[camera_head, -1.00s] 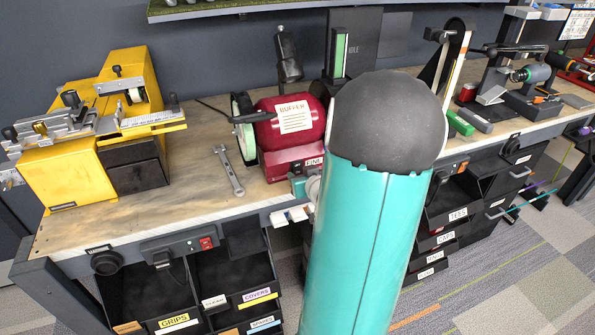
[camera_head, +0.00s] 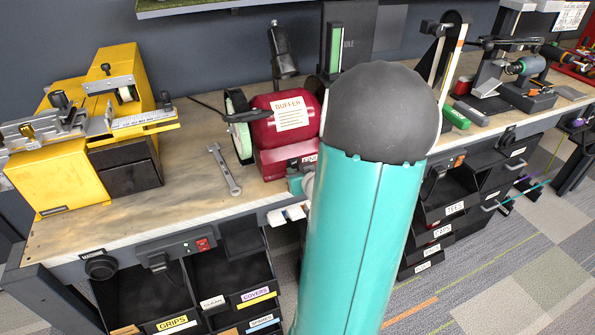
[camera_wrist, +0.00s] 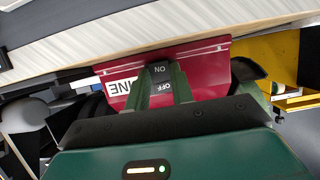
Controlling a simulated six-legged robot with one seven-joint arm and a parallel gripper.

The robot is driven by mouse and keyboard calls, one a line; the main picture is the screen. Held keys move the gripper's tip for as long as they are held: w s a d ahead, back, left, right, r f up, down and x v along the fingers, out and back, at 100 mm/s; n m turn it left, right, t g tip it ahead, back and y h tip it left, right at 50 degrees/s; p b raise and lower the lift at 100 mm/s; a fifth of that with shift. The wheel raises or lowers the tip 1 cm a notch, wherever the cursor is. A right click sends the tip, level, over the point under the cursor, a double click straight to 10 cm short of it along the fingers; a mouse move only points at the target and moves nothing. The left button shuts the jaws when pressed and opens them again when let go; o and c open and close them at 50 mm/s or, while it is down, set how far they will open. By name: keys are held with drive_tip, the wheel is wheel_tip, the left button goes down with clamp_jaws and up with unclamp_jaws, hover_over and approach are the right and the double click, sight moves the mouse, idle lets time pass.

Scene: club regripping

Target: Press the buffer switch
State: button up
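The red buffer (camera_head: 283,122) stands on the bench with its printed label facing out. In the wrist view its red base (camera_wrist: 210,68) appears upside down, with part of a white label beside the switch. The black buffer switch (camera_wrist: 161,78), marked ON and OFF, is at the centre of the wrist view. My gripper (camera_wrist: 161,92) is right in front of the switch, with dark green finger parts on both sides of it. I cannot tell whether they touch it or how far they are apart. In the head view my large teal arm hides most of the gripper and the switch.
A yellow machine (camera_head: 85,135) stands at the left of the bench. A wrench (camera_head: 225,170) lies left of the buffer. Labelled bins (camera_head: 225,285) hang under the bench edge. A vise-like tool (camera_head: 525,85) and small blocks stand at the right.

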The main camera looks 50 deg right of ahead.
drive_tip(key=shift+c, duration=0.6)
drive_tip(key=shift+f+t, duration=0.15)
drive_tip(key=shift+t, duration=0.15)
drive_tip(key=shift+w+f+t+h, duration=0.15)
drive_tip(key=shift+f+t+h, duration=0.1)
drive_tip(key=shift+t+h, duration=0.55)
clamp_jaws()
unclamp_jaws()
drive_tip(key=o, duration=1)
drive_tip(key=shift+s, duration=0.2)
